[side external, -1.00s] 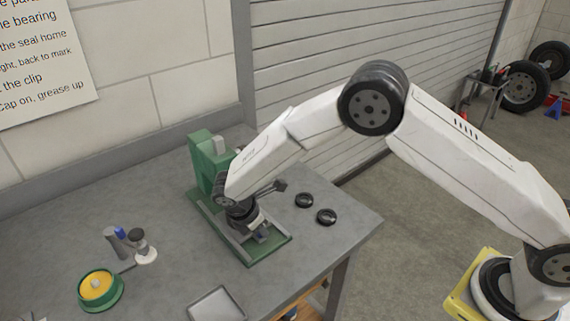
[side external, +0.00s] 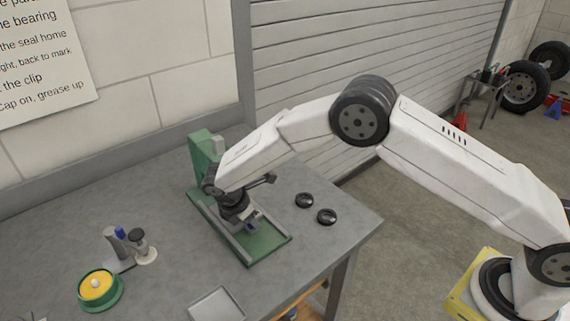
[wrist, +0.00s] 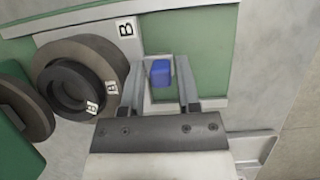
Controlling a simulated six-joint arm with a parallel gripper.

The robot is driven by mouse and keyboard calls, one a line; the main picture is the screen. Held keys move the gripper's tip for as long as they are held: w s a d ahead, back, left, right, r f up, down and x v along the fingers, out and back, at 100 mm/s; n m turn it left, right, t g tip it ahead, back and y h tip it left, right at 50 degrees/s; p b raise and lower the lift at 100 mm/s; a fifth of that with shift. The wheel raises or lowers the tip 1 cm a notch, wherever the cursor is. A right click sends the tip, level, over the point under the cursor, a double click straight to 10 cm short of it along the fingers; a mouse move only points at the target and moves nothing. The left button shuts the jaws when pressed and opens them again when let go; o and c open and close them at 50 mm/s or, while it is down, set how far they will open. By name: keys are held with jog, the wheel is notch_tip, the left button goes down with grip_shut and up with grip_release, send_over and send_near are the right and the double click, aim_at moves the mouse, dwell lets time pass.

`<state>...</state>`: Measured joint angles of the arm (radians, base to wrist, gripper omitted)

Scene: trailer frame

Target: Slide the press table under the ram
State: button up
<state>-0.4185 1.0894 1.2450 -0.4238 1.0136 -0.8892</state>
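The green press (side external: 203,152) stands on the bench with its column at the back and a railed green base (side external: 268,245) at the front. My gripper (side external: 248,226) points down low over the base. In the wrist view its two fingers (wrist: 160,80) stand on either side of a small blue block (wrist: 160,72). Narrow gaps seem to show beside the block, so I cannot tell whether it is clamped. Dark concentric rings (wrist: 82,78) marked A and B lie left of the fingers, by a light plate (wrist: 50,32) with a B label. My wrist hides much of the press table and the ram area.
Two black rings (side external: 304,200) (side external: 326,217) lie right of the press. A grey tray (side external: 217,305) is at the front edge. A green and yellow round part (side external: 100,288) and small upright tools (side external: 122,245) stand left. Bench between them and the press is clear.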

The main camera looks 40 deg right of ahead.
jog(key=v, duration=0.7)
jog(key=shift+a+r, duration=0.2)
jog(key=shift+r, duration=0.15)
jog(key=shift+o, duration=1.4)
jog(key=s+d+r+m+t+y, duration=0.3)
jog(key=r+m+t+y, duration=0.15)
jog(key=m, duration=1.35)
jog(key=shift+f, duration=2.35)
jog(key=shift+f, duration=0.15)
